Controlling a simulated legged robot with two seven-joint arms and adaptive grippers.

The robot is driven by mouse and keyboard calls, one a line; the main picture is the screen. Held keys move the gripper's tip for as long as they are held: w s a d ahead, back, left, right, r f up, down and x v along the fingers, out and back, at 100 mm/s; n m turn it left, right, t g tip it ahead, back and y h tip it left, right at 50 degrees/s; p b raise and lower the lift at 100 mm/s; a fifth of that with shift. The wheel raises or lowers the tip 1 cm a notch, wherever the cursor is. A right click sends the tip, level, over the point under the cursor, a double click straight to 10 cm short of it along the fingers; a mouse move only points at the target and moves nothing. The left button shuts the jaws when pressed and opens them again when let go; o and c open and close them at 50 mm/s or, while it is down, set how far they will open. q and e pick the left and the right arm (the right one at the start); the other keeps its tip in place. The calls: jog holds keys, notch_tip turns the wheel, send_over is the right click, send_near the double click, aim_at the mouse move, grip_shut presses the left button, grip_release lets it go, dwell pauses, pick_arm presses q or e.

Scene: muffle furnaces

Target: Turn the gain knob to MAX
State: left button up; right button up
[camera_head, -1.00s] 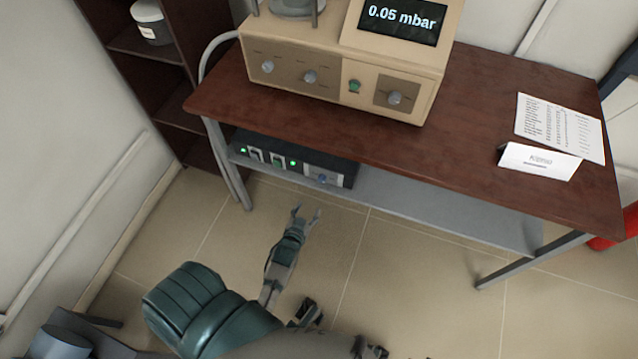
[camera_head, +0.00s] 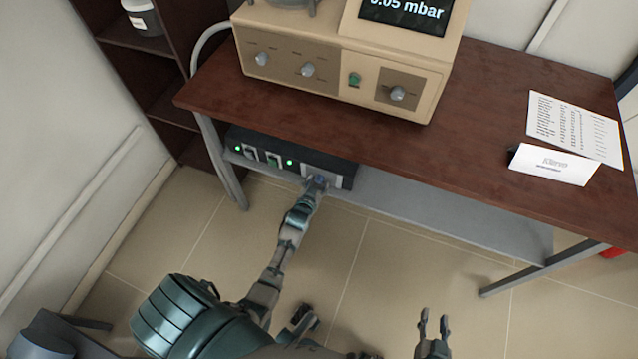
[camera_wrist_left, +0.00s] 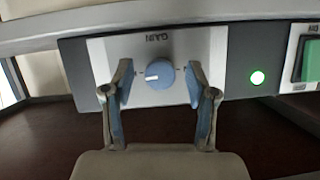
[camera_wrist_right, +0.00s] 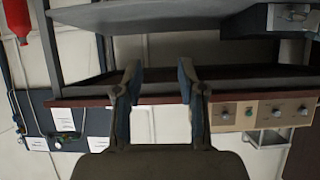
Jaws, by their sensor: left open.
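The blue gain knob (camera_wrist_left: 159,73) sits on a light panel marked GAIN, which appears upside down in the left wrist view. Its pale pointer mark appears toward the left of the knob there. The panel is on the front of a black box (camera_head: 270,140) on the shelf under the table. My left gripper (camera_head: 318,181) is at this panel, open, with one finger on each side of the knob. Gaps show between the fingers and the knob. In the head view the gripper partly hides the knob. My right gripper (camera_head: 433,318) is open and empty, low over the floor.
The brown tabletop (camera_head: 480,120) and grey shelf (camera_head: 450,215) edge lie above and beside the box. A beige instrument (camera_head: 330,45) with several knobs stands on the table. A lit green lamp (camera_wrist_left: 257,78) and green switch (camera_wrist_left: 310,61) are beside the panel. Floor in front is clear.

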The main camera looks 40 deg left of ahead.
pick_arm(q)
grip_shut()
jog(key=shift+w+r+m+p, duration=0.1)
jog(key=shift+r+m+p, duration=0.05)
jog(key=shift+m+p, duration=0.15)
grip_release()
pick_arm(e)
jog(key=shift+s+d+f+g, duration=0.25)
jog(key=shift+s+f+g, duration=0.15)
jog(key=shift+s+f, duration=0.2)
pick_arm(q)
jog(key=v, duration=1.2)
jog(key=shift+d, duration=0.15)
